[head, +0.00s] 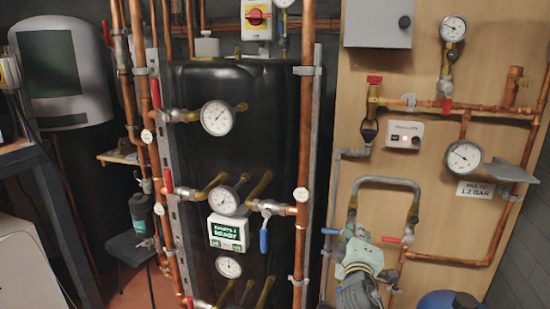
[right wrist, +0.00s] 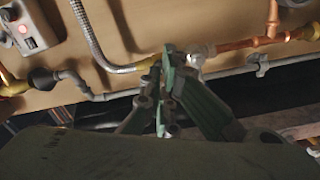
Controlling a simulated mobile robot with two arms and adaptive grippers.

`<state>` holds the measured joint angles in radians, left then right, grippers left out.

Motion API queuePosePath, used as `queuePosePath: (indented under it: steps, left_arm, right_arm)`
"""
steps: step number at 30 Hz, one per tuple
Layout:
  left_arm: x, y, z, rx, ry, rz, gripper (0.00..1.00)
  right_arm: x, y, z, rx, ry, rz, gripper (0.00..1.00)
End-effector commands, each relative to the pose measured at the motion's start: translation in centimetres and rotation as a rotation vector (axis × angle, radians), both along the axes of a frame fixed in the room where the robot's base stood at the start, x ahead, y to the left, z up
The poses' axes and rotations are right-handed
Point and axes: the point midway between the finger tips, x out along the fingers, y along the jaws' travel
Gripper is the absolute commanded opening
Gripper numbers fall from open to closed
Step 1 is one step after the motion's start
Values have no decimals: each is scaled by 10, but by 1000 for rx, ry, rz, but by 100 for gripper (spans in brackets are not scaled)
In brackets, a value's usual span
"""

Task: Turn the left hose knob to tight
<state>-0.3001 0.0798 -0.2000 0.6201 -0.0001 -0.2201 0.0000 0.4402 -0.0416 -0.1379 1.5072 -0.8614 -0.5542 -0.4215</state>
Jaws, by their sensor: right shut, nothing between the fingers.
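The grey braided hose (head: 385,181) arches on the wooden panel at the right of the head view. Its left end drops to a fitting with a small blue handle (head: 330,231), which I take as the left hose knob. Its right end has a red handle (head: 391,240). My right gripper (head: 352,238) is shut and empty, its fingertips at the left hose end, partly covering that valve. In the right wrist view, the shut fingers (right wrist: 168,62) overlap the hose's end beside a brass fitting (right wrist: 150,63); I cannot tell whether they touch it. My left gripper is out of view.
A black tank (head: 265,130) with gauges and copper pipes stands left of the panel. A pressure gauge (head: 464,156) and a small control box (head: 404,135) are above the hose. A grey pipe (head: 334,190) runs close left of my right gripper.

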Motion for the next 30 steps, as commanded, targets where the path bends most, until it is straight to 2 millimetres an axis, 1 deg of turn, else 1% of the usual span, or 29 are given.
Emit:
queuePosePath:
  steps: [1, 3, 8, 11, 21, 25, 30]
  left_arm:
    - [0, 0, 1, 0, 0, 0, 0]
    - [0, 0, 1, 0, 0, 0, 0]
    - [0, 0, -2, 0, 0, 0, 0]
    - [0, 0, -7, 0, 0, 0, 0]
    - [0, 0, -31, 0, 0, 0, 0]
    - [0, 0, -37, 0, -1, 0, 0]
    - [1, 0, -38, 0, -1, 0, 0]
  right_arm:
    - [-2, 1, -3, 57, -10, -2, 0]
    - [-4, -1, -6, 115, -27, -7, 0]
    - [-1, -5, -10, 172, -45, -11, 0]
    - [8, -8, -10, 173, -47, -11, 0]
    - [48, -19, -12, 171, -46, -12, 0]
    - [57, -22, -11, 171, -45, -11, 0]
    - [62, -24, -8, 171, -47, -12, 0]
